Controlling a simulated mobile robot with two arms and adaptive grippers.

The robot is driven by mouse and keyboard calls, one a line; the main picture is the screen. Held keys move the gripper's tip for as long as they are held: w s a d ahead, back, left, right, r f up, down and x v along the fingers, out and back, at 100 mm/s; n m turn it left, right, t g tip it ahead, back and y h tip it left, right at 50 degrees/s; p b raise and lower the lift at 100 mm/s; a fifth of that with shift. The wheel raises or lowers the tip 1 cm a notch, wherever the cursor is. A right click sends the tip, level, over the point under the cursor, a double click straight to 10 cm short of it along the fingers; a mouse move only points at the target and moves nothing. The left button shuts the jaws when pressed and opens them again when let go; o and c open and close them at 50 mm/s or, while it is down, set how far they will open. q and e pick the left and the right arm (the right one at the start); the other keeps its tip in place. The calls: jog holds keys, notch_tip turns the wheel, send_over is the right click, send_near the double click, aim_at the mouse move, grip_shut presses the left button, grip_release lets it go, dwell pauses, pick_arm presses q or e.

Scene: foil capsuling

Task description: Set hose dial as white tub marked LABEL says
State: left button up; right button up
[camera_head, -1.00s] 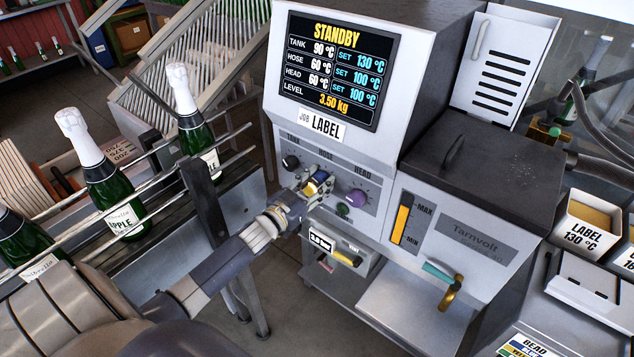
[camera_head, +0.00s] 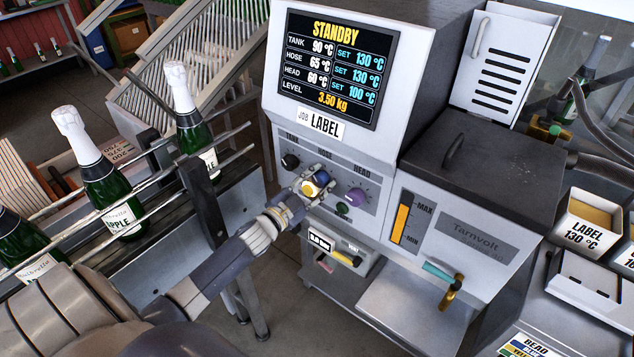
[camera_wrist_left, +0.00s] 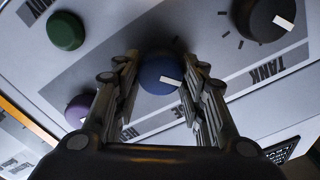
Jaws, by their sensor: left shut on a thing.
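The hose dial is a blue knob (camera_head: 322,178) between the black TANK knob (camera_head: 290,161) and the purple HEAD knob (camera_head: 357,196). My left gripper (camera_head: 314,184) is shut on it; in the left wrist view the blue knob (camera_wrist_left: 160,76) sits between the fingers, its white mark visible. The screen (camera_head: 333,70) reads STANDBY, hose 65 °C with set 130 °C; tank set is 130 °C and head set 100 °C. The job plate (camera_head: 320,125) says LABEL. The white tub marked LABEL 130 °C (camera_head: 583,232) stands at the right. My right gripper is out of view.
A green button (camera_head: 343,209) sits below the dials. A teal-handled tap (camera_head: 446,283) juts from the machine front. Rails with green bottles (camera_head: 108,190) run along the left, close to my left arm. A dark lid (camera_head: 480,165) tops the tank.

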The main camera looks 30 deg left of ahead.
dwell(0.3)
pick_arm(q)
jog(key=o, duration=1.1)
jog(key=s, duration=0.8)
jog(key=s+a, duration=0.1)
jog(key=s, duration=0.3)
